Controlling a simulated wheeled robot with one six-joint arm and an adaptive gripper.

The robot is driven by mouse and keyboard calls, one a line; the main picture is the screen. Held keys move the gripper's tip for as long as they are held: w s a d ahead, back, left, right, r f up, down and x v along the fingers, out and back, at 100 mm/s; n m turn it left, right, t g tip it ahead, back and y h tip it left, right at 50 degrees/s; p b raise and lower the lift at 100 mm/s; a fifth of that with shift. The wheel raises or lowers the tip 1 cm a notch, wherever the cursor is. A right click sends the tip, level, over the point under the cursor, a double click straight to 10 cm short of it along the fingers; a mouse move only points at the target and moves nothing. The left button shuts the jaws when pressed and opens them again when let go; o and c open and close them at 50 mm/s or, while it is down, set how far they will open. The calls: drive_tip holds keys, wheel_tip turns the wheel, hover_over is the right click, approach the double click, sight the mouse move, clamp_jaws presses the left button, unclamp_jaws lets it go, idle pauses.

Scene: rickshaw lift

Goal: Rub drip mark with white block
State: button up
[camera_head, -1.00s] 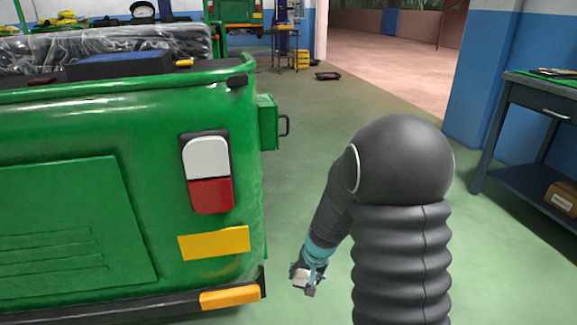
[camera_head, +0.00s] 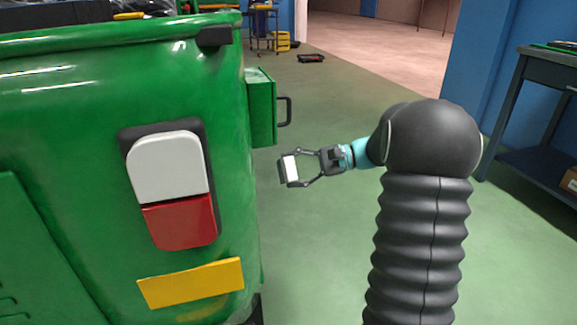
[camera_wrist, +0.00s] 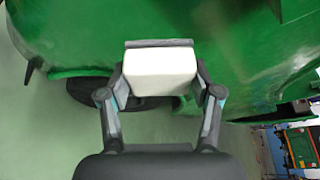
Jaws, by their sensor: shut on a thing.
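My gripper (camera_head: 299,168) is shut on a white block (camera_head: 290,169). It holds the block out to the left, to the right of the green rickshaw (camera_head: 85,110) in the head view and apart from its side box. In the wrist view the white block (camera_wrist: 160,68) sits between the two fingers, with a grey layer on its far face. Green bodywork (camera_wrist: 225,40) lies beyond it. I cannot make out a drip mark in either view.
A green box with a dark handle (camera_head: 262,107) juts from the rickshaw near my gripper. A white and red lamp (camera_head: 168,180) and a yellow plate (camera_head: 190,283) are on the rickshaw. A dark workbench (camera_head: 540,110) stands at the right. Green floor between is clear.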

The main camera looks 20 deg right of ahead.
sight(281, 169)
drive_tip(key=shift+w+r, duration=0.1)
drive_tip(key=shift+r, duration=0.05)
drive_tip(key=shift+a, duration=0.3)
drive_tip(key=shift+a+b, duration=0.85)
drive_tip(key=shift+a, duration=1.8)
drive_tip(key=shift+a, duration=1)
drive_tip(key=shift+w+d+p, duration=0.1)
drive_tip(key=shift+w+p, duration=0.7)
drive_tip(key=shift+w, duration=1.2)
